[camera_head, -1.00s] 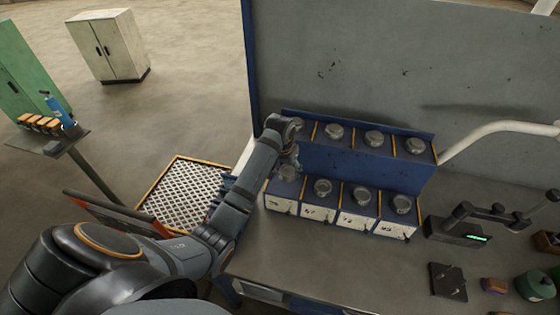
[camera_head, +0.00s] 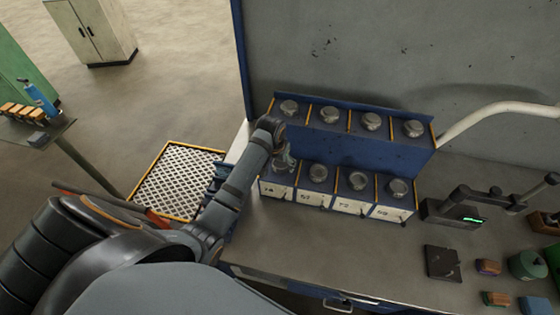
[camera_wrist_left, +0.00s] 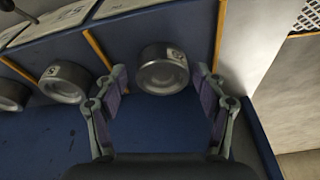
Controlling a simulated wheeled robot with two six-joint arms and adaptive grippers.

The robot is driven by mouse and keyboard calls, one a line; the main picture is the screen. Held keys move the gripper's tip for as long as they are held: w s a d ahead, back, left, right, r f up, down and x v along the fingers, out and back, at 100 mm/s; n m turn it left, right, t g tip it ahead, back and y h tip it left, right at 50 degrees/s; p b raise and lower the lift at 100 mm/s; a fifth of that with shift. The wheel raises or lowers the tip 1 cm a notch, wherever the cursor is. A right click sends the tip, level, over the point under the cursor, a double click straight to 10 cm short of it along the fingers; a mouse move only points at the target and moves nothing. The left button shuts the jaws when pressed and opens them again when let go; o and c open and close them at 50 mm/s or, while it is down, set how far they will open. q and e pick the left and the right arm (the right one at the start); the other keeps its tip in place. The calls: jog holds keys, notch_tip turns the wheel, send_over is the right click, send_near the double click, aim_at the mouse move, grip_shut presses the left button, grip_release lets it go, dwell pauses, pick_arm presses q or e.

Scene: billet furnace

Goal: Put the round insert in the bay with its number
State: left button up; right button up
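A blue rack (camera_head: 365,155) stands on the bench with two rows of bays, each bay holding a round metal insert. The front bays carry white number plates (camera_head: 314,198), too small to read surely. My left gripper (camera_head: 284,162) is low over the leftmost front bay. In the left wrist view its fingers are open on either side of a round insert (camera_wrist_left: 163,70), with small gaps on both sides. A small mark shows on this insert's side but is unreadable. Another insert (camera_wrist_left: 65,82) sits in the neighbouring bay. My right gripper is not in view.
Yellow dividers (camera_wrist_left: 97,48) separate the bays. A black jointed device with a green display (camera_head: 465,213) stands right of the rack. A dark plate (camera_head: 442,263) and several small coloured objects lie at the bench's right. The bench top before the rack (camera_head: 300,240) is clear.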

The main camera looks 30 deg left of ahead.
pick_arm(q)
jog(key=shift+o, duration=0.2)
jog(key=shift+w+a, duration=0.1)
jog(key=shift+w, duration=0.1)
jog(key=shift+r, duration=0.2)
jog(key=b+v, duration=0.1)
jog(key=v, duration=1)
jog(key=shift+s+r, duration=0.3)
jog(key=shift+r, duration=0.05)
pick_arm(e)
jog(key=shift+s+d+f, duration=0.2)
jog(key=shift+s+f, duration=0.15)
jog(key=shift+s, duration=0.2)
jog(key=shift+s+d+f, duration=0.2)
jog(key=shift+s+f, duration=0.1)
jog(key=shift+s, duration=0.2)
pick_arm(q)
jog(key=shift+f, duration=0.1)
